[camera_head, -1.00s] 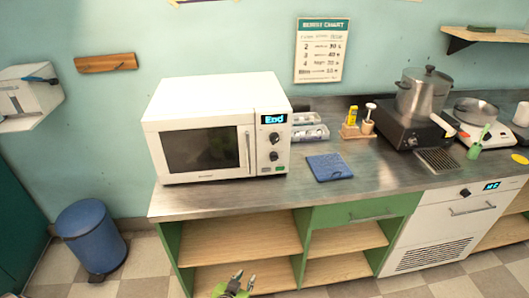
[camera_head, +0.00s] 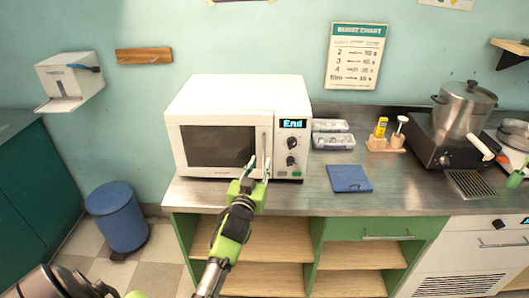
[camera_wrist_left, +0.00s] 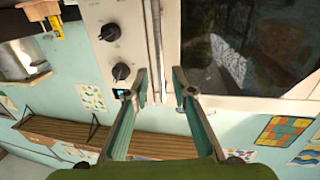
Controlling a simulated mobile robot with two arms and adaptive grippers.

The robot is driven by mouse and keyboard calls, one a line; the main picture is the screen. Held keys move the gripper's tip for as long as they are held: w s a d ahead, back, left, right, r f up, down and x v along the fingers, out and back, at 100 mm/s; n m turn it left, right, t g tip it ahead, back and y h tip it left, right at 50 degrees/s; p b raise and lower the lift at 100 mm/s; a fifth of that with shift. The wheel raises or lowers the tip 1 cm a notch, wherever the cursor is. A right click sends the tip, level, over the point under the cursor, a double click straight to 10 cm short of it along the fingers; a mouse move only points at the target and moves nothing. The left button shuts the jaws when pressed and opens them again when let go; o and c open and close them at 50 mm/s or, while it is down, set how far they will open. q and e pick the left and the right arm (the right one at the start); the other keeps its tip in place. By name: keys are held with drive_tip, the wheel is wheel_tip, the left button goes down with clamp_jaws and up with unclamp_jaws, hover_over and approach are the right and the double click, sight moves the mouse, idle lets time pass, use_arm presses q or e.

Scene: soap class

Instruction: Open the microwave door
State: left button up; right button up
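The white microwave (camera_head: 238,97) stands on the counter with its door (camera_head: 215,147) closed. Its display reads "End". The vertical door handle (camera_head: 264,142) is at the door's right edge, beside the knobs. My left gripper (camera_head: 258,166) is open at the lower part of the handle. In the left wrist view, my left gripper's two fingers (camera_wrist_left: 161,87) are spread, and the handle (camera_wrist_left: 154,45) lies in line with the gap between them, nearer one finger. I cannot tell whether they touch it. My right gripper is not in view.
The steel counter (camera_head: 325,190) has a blue mat (camera_head: 348,178) and plastic boxes (camera_head: 333,140) right of the microwave. A wooden holder (camera_head: 385,144) and a pot (camera_head: 462,110) stand further right. A blue bin (camera_head: 118,218) is on the floor at left.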

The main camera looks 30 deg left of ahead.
sight(264, 154)
use_arm(q)
drive_tip(key=x, duration=0.6)
clamp_jaws()
